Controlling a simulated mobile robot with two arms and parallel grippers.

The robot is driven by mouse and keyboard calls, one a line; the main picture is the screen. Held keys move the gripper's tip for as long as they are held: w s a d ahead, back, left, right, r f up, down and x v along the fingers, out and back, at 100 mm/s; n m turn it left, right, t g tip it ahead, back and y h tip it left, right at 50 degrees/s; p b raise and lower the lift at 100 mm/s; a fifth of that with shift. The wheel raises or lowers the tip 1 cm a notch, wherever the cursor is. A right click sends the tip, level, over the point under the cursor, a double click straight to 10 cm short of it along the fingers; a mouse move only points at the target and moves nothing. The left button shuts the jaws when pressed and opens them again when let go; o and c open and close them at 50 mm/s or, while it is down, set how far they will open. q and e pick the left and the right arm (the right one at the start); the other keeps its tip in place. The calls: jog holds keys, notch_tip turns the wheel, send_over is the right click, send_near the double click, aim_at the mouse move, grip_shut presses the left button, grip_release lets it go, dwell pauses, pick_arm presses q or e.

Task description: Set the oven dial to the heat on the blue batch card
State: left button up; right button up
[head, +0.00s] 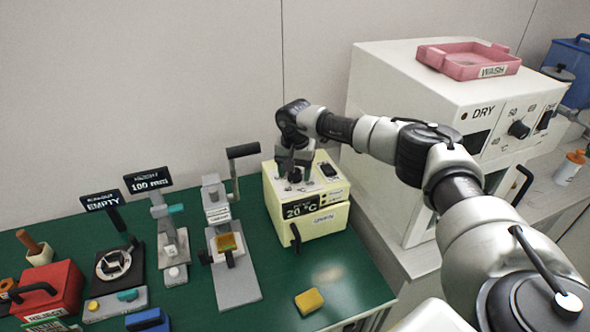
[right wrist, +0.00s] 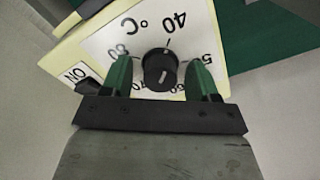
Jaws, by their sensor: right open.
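A pale yellow box (head: 305,226) with a "20 °C" display (head: 302,210) stands on the green bench. On its top face is a black dial (right wrist: 161,70) with a white mark, ringed by numbers; 40, 50 and 80 can be read upside down. My right gripper (right wrist: 162,82) is open, its green fingers on either side of the dial with a small gap on each side. In the head view my right gripper (head: 293,178) is over the box's top and hides the dial. No blue batch card can be made out. My left gripper is out of view.
An ON switch (right wrist: 88,86) sits beside the dial. A white cabinet marked DRY (head: 420,110), with its own knob (head: 519,129), stands right, a pink WASH tray (head: 468,62) on top. Several tools, a red box (head: 50,292) and a yellow block (head: 309,301) occupy the bench.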

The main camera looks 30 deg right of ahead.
jog(key=c, duration=0.9)
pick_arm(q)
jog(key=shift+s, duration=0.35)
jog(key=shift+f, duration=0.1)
pick_arm(e)
jog(key=shift+m, duration=0.3)
